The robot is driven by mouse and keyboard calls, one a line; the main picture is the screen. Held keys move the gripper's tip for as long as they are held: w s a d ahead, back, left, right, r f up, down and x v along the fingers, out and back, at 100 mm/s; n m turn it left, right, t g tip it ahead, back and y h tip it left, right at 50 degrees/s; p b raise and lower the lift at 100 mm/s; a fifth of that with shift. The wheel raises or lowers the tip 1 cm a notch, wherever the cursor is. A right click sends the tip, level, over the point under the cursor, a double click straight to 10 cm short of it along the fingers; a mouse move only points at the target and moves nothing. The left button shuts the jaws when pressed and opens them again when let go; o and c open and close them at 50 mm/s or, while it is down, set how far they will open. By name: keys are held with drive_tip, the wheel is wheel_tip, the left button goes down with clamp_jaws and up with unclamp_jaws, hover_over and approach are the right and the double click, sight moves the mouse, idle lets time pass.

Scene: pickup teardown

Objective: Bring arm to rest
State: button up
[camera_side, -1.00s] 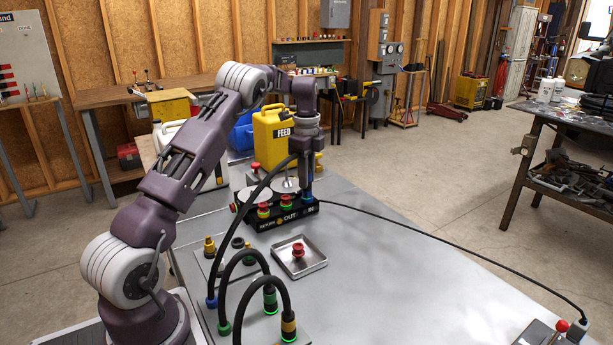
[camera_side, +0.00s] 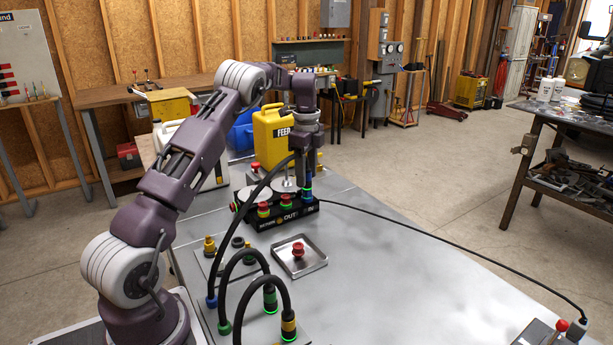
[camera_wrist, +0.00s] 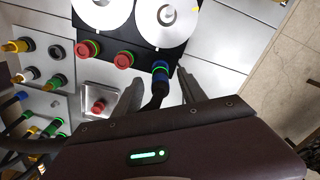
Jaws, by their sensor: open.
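My gripper (camera_side: 307,172) is open over the IN end of the black manifold block (camera_side: 282,217). In the wrist view its two fingers (camera_wrist: 161,92) stand apart on either side of a blue plug (camera_wrist: 160,72) with a black cable. The plug sits upright in the block and shows a green glowing ring; I see a gap between it and the fingers. Two red caps, a left one (camera_wrist: 85,49) and a right one (camera_wrist: 123,60), sit on the block beside the plug. Another red cap (camera_side: 298,249) lies in the square metal tray (camera_side: 318,265).
A fitting panel (camera_side: 204,262) with several connectors lies left of the tray. Black hoses with lit ends (camera_side: 270,299) arch at the front. A yellow FEED jug (camera_side: 272,135) stands behind the block. A black cable (camera_side: 450,243) crosses the otherwise clear right tabletop.

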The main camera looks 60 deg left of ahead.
wheel_tip(320, 180, up, 6)
drive_tip(key=shift+r, duration=0.1)
drive_tip(key=s+d+r+n+t, duration=0.1)
drive_tip(key=s+d+r+n, duration=0.1)
drive_tip(key=s+d+r, duration=0.4)
drive_tip(key=s+d+r+n+t, duration=0.1)
drive_tip(key=s+d+r+n, duration=0.15)
drive_tip(key=d, duration=0.55)
drive_tip(key=s+d+r+n+t, duration=0.1)
drive_tip(key=s+d+r+n, duration=0.25)
drive_tip(key=d+r, duration=0.3)
drive_tip(key=s+d+f+n+t, duration=0.1)
drive_tip(key=s+d+f, duration=0.3)
drive_tip(key=s, duration=0.5)
drive_tip(key=s+d+f+n+t, duration=0.1)
drive_tip(key=s+d+f+n, duration=0.2)
drive_tip(key=s+d, duration=0.3)
drive_tip(key=s+f, duration=0.1)
drive_tip(key=s, duration=0.3)
drive_tip(key=shift+d+t, duration=0.2)
drive_tip(key=shift+t, duration=0.1)
